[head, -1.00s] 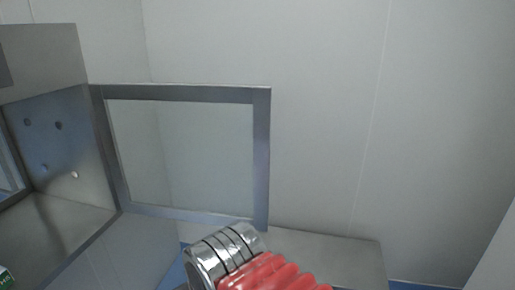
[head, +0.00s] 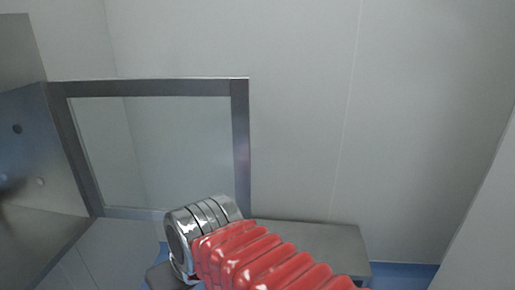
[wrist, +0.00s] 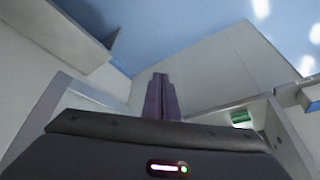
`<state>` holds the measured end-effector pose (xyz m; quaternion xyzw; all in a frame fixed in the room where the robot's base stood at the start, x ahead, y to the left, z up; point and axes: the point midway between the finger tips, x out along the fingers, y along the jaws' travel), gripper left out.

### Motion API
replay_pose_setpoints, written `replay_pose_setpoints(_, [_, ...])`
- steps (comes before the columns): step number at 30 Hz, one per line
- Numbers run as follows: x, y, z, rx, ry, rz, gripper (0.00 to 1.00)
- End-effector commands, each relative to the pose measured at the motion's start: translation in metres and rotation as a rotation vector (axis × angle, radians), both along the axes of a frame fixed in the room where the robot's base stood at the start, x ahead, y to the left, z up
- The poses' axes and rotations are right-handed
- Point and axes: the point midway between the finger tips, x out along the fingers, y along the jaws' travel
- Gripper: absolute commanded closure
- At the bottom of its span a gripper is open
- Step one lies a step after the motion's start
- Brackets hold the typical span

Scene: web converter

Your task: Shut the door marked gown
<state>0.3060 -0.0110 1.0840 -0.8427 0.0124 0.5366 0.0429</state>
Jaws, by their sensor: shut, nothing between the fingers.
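A door (head: 241,150) with a grey metal frame and a clear pane stands open in the head view. Its left side meets a stainless steel box (head: 35,130), whose open inside shows at the left edge. I can read no "gown" mark on it. My gripper (wrist: 160,92) shows in the wrist view as two purple fingers, shut together and empty. In the head view the gripper itself is not clearly visible; my red-sleeved arm passes in front of the door's lower right corner. I cannot tell whether the arm touches the door.
A grey bench (head: 310,240) stands low behind the door, against a pale panelled wall (head: 300,110). Blue floor (head: 410,273) shows at the lower right. In the wrist view a small green light (wrist: 241,118) shows at the right, and a metal edge lies at the left.

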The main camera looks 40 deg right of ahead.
Motion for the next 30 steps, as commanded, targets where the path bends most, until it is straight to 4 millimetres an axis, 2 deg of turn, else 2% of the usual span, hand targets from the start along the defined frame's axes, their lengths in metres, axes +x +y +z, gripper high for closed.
replay_pose_setpoints(11, [0.039,-0.043,-0.003,0.267,0.152,-0.257,1.00])
replay_pose_setpoints(17, [0.064,-0.076,-0.002,0.437,0.187,-0.384,1.00])
replay_pose_setpoints(23, [0.087,-0.120,-0.001,0.615,0.185,-0.503,1.00])
replay_pose_setpoints(30, [0.107,-0.190,0.000,0.834,0.134,-0.635,1.00])
